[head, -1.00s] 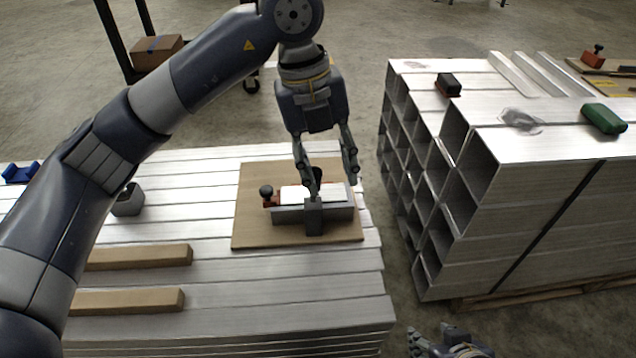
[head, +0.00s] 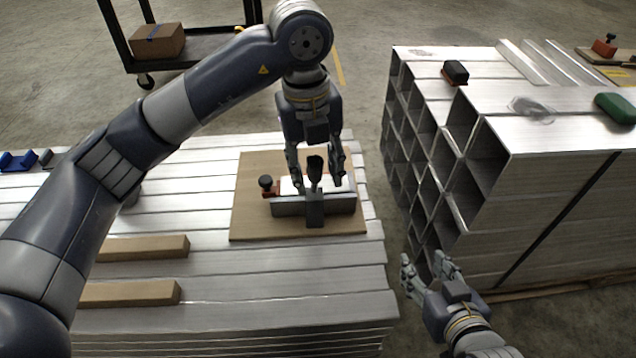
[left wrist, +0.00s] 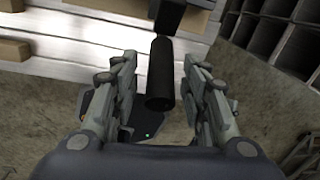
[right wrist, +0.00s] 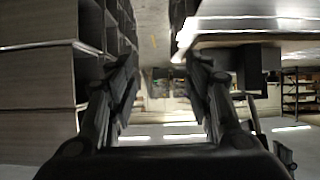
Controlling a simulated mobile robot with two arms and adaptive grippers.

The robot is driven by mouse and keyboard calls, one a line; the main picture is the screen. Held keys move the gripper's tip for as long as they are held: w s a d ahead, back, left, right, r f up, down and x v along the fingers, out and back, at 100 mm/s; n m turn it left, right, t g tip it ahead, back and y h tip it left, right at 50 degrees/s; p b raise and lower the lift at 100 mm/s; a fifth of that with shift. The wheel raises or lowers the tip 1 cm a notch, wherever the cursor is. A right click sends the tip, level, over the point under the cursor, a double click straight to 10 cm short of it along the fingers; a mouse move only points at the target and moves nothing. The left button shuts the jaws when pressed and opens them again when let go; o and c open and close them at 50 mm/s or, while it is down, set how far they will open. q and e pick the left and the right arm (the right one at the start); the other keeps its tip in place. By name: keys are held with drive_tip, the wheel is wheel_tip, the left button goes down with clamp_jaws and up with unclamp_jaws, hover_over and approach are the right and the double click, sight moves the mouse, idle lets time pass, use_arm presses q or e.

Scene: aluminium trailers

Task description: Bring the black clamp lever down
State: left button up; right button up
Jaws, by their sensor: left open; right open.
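The black clamp lever (head: 315,170) stands roughly upright on a grey clamp fixture (head: 290,207) on a brown board. My left gripper (head: 316,180) is open above the fixture, with a finger on each side of the lever in the head view. In the left wrist view the lever (left wrist: 160,75) reaches between the open fingers (left wrist: 158,75), with gaps on both sides; I see no contact. My right gripper (head: 424,266) is open and empty, low beside the right-hand stack of tubes.
The board (head: 250,220) lies on a stack of aluminium profiles (head: 220,295). A black knob on an orange base (head: 266,186) sits at the fixture's left end. Two wooden bars (head: 140,247) lie to the left. The square-tube stack (head: 560,200) stands right, across a floor gap.

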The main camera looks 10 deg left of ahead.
use_arm(q)
drive_tip(key=shift+d+f, duration=0.1)
drive_tip(key=shift+f, duration=1.3)
use_arm(e)
drive_tip(key=shift+w+a+r+t+y, duration=0.2)
drive_tip(key=shift+w+r+t, duration=0.25)
drive_tip(key=shift+r, duration=0.3)
drive_tip(key=shift+w+a+r+t+y, duration=0.1)
drive_tip(key=shift+w+a+r+t, duration=0.15)
drive_tip(key=shift+w+r+t, duration=0.35)
drive_tip(key=shift+s+r, duration=0.15)
use_arm(q)
clamp_jaws()
